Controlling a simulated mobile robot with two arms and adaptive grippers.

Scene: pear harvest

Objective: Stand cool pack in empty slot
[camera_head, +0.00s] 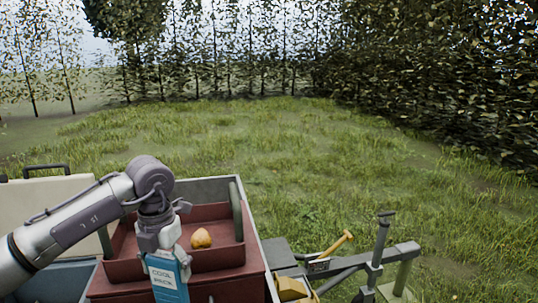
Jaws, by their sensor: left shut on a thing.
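A blue cool pack (170,283) with a white label reading "COOL PACK" hangs upright below my left gripper (162,256). The gripper is shut on its top end. The pack is in front of a dark red tray (219,257) in the grey cart bed; I cannot tell whether it touches anything, and its lower end is near the picture's bottom edge. No empty slot can be made out in this view. My right gripper is not in view.
A yellow-orange pear (201,238) lies in the red tray. A cream box lid (48,207) stands open at the left, behind my arm. A yellow-handled tool (337,244) and grey metal bars (380,257) are at the right. Grass and trees lie beyond.

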